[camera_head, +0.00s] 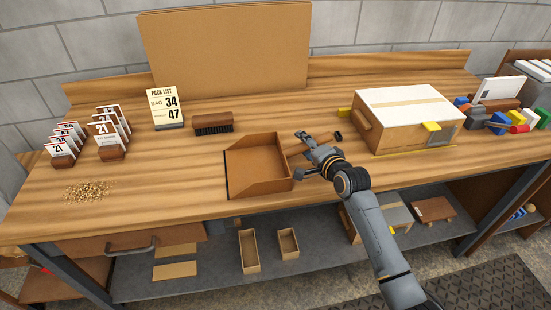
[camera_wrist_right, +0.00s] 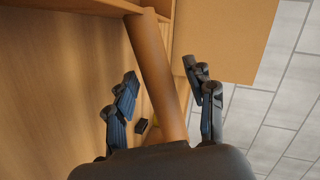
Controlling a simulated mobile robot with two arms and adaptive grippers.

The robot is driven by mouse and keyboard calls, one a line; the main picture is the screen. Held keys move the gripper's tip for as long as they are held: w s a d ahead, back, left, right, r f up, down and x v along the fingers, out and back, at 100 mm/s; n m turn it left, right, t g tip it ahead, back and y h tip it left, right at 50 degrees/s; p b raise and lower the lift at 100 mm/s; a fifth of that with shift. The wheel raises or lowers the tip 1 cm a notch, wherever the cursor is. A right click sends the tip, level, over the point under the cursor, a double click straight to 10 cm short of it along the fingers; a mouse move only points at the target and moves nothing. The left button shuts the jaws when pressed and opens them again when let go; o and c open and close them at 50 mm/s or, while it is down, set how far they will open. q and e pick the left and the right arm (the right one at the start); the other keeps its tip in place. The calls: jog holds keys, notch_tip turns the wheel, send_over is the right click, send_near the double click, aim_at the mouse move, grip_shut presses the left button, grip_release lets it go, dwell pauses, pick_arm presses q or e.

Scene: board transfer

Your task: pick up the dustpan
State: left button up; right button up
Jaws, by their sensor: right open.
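The brown dustpan (camera_head: 260,162) lies on the wooden workbench, its wide edge facing left. Its handle points right, toward my right gripper (camera_head: 301,155), which partly covers it. In the right wrist view the dustpan handle (camera_wrist_right: 152,62) runs between the two fingers of my right gripper (camera_wrist_right: 164,86). The gripper is open, with a visible gap between each finger and the handle. My left gripper is not in view.
A hand brush (camera_head: 213,123) lies behind the dustpan. A pile of crumbs (camera_head: 88,191) and numbered card holders (camera_head: 111,152) are on the left. A large box (camera_head: 405,118) stands to the right.

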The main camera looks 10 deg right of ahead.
grip_shut()
jog(key=shift+r, duration=0.15)
